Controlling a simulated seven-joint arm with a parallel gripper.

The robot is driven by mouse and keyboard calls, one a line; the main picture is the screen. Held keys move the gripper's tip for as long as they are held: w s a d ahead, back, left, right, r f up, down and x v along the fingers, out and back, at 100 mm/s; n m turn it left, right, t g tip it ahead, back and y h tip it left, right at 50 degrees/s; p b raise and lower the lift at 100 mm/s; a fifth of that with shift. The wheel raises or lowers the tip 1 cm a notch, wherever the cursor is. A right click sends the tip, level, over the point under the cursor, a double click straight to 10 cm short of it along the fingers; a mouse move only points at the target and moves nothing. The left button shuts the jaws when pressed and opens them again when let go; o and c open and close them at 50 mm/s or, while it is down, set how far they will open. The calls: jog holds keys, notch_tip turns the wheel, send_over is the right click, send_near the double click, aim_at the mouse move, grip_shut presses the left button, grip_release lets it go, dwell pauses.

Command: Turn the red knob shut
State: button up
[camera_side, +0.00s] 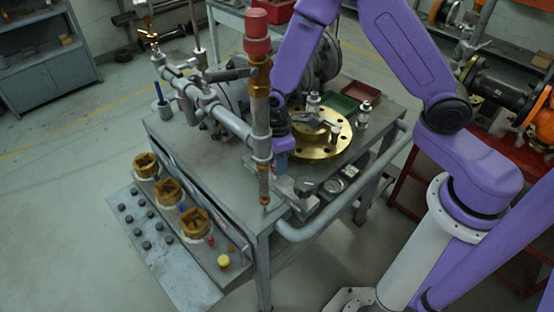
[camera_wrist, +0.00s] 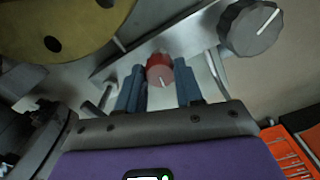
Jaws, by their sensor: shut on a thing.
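The red knob (camera_wrist: 159,68) shows in the wrist view between my fingers, with a short pale pointer line on its front face. My gripper (camera_wrist: 160,88) has one blue-grey finger on each side of the knob and is shut on it. In the side view my gripper (camera_side: 281,143) is low over the bench, partly hidden behind an upright pipe. The red knob cannot be made out clearly there.
A grey knob with a white line (camera_wrist: 250,27) stands to the right of the red one. A brass flange (camera_side: 325,140) lies on the bench (camera_side: 178,142). The upright pipe with a red cap (camera_side: 257,46) stands close to my gripper. Orange bins (camera_wrist: 285,150) are at lower right.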

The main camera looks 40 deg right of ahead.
jog(key=m, duration=0.4)
jog(key=shift+m, duration=0.3)
jog(key=m, duration=0.3)
jog(key=shift+m, duration=0.4)
jog(key=m, duration=0.3)
jog(key=shift+m, duration=2.1)
jog(key=o, duration=1)
jog(key=shift+o, duration=0.2)
